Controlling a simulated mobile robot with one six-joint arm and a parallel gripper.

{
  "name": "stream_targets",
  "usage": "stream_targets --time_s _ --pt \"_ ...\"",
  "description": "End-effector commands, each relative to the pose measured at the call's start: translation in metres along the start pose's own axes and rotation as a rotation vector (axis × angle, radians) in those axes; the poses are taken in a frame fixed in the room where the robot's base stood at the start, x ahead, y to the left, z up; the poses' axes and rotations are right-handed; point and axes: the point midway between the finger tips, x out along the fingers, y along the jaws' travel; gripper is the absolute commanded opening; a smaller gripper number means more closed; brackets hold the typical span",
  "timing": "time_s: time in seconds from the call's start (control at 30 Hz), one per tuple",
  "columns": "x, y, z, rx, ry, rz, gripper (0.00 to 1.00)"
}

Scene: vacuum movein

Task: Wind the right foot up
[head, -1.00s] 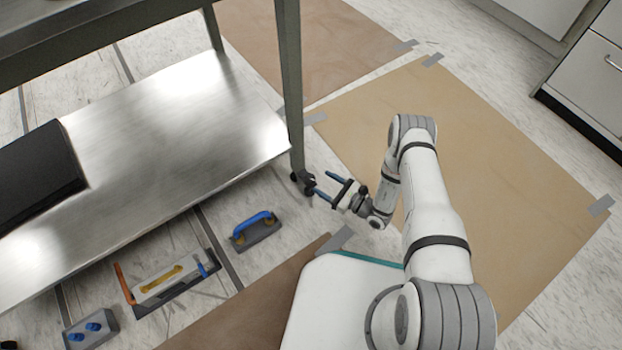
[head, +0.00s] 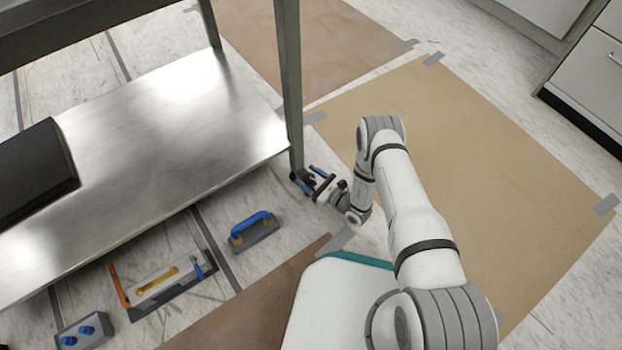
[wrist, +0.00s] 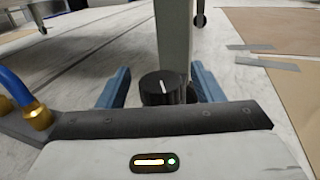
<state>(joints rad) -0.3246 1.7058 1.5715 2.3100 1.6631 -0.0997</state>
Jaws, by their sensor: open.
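The right foot is a black round knob (wrist: 158,88) with a white mark on top, at the bottom of the metal table leg (wrist: 173,45). In the head view the leg (head: 290,90) comes down to the floor, and the foot is mostly hidden by my gripper. My gripper (head: 304,178) is open at the leg's base. In the wrist view my gripper's two blue fingers (wrist: 160,88) stand on either side of the knob, with a visible gap on the left. Whether the right finger touches anything I cannot tell.
A steel table with a low shelf (head: 200,120) stands at left, a black box (head: 35,170) on it. A blue-handled tool (head: 254,232), a tray with an orange handle (head: 162,280) and a grey block with blue knobs (head: 85,330) lie on the floor. Brown sheets (head: 470,150) cover floor at right.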

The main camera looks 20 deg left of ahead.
Motion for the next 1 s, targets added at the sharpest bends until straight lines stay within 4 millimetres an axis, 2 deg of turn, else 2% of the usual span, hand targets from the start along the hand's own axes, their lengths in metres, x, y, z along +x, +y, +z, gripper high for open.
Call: stream_targets --time_s 0.1,0.63,0.67,1.0 --pt "-0.0001 0.0001 0.0003 0.000 0.000 0.000 0.60" --pt "-0.0002 0.0010 0.0001 0.000 0.000 0.002 0.16" --pt "-0.0077 -0.0029 0.0000 0.001 0.000 0.000 0.17" --pt "0.0010 -0.0001 0.0006 -0.002 -0.002 0.071 0.16"
